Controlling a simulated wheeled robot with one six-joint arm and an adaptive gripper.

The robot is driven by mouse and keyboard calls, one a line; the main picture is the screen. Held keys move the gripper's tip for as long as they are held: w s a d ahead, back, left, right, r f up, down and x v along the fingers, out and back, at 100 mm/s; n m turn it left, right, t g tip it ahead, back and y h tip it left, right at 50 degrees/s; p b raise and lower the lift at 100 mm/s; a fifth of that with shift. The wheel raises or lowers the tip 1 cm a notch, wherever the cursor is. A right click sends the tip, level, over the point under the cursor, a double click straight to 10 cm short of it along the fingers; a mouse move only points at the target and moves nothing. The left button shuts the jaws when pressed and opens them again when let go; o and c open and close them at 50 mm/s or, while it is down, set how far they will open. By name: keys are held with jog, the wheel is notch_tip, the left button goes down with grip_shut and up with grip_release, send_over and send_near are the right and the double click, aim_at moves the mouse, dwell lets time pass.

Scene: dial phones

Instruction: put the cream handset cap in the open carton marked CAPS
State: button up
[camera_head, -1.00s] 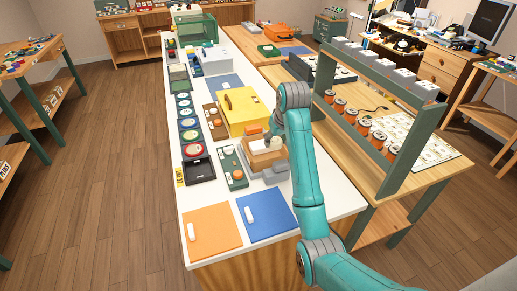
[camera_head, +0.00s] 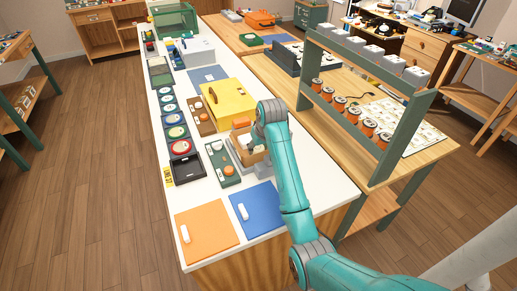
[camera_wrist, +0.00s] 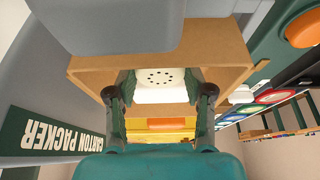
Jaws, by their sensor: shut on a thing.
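The cream handset cap (camera_wrist: 162,78), with a ring of small dark holes, sits between the fingers of my gripper (camera_wrist: 162,92) in the wrist view. The fingers are shut on its sides. The brown open carton (camera_wrist: 235,52) surrounds the cap in that view; how deep the cap is inside its walls I cannot tell. In the head view my gripper (camera_head: 258,152) is low at the carton (camera_head: 238,138), and my wrist partly hides both carton and cap. No CAPS marking is readable.
A grey carton packer (camera_wrist: 30,85) with a green label stands close around the carton. A yellow case (camera_head: 230,103) is just behind. A green tray (camera_head: 222,165) lies to the left, with orange (camera_head: 208,228) and blue (camera_head: 262,212) mats in front. A green rack (camera_head: 400,140) stands right.

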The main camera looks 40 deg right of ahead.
jog(key=shift+f, duration=0.45)
jog(key=shift+f, duration=0.1)
jog(key=o, duration=1)
